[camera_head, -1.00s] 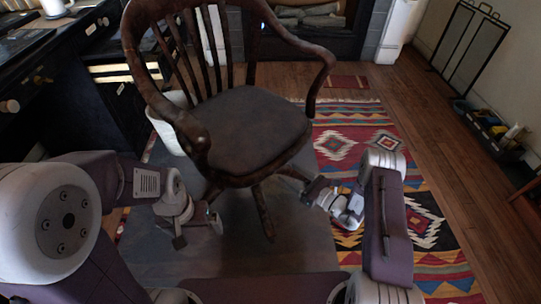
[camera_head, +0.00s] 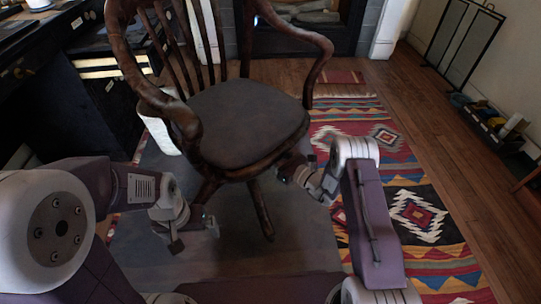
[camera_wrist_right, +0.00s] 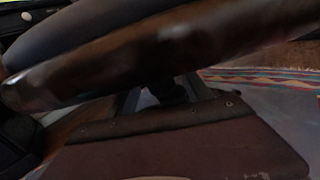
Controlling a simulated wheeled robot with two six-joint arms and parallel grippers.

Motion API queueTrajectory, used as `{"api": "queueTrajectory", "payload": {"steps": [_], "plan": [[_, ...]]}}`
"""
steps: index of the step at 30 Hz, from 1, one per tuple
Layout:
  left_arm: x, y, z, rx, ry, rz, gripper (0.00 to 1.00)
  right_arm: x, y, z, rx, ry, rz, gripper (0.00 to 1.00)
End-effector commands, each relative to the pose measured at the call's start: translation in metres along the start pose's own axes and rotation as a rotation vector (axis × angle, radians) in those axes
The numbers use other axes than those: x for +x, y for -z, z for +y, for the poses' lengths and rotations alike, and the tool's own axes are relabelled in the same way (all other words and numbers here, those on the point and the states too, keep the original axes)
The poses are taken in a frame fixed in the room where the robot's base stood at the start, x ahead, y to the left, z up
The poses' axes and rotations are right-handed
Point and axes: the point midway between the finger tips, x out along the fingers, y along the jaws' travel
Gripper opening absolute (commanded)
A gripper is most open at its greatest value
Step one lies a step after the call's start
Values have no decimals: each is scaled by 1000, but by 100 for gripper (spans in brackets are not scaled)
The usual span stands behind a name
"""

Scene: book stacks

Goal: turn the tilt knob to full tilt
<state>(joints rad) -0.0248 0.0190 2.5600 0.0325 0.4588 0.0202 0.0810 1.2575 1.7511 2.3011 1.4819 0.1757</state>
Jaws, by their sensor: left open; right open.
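A dark wooden armchair (camera_head: 245,120) with a slatted back and a grey-brown seat stands in the middle of the head view. I cannot make out a tilt knob in either view; the underside of the seat is mostly hidden. My right gripper (camera_head: 294,165) is at the right front edge of the seat, its tips partly hidden or blended with the dark chair. In the right wrist view the seat's wooden edge (camera_wrist_right: 160,58) crosses close in front, with a dark part (camera_wrist_right: 168,92) below it. My left gripper (camera_head: 195,238) is open and empty, low in front of the chair.
A dark desk (camera_head: 60,110) is at the left, with a white bin (camera_head: 158,130) beside the chair. A patterned rug (camera_head: 415,215) lies to the right. A fire screen (camera_head: 462,40) and a low tray of items (camera_head: 492,125) stand along the right wall.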

Motion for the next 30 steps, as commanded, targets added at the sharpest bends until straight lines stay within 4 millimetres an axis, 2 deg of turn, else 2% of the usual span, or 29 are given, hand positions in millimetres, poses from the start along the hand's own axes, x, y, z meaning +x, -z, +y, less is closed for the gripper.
{"api": "queueTrajectory", "payload": {"steps": [2, 8, 13, 22, 30], "plan": [[0, 0, 0, 0, 0, 0, 100, 0, 0, 0, 0, 0, 0, 56], [0, 0, 0, 0, 0, 0, 100, 0, 0, 0, 0, 0, 0, 0], [-5, 1, 0, 0, 0, 0, 100, 0, -2, 0, -57, -1, 0, 0], [-21, 2, 0, 0, 0, 0, 100, -1, -1, 2, -444, 0, 1, 0], [-21, 2, 0, 0, 0, 0, 100, -1, 1, 1, -499, 0, 1, 0]]}}
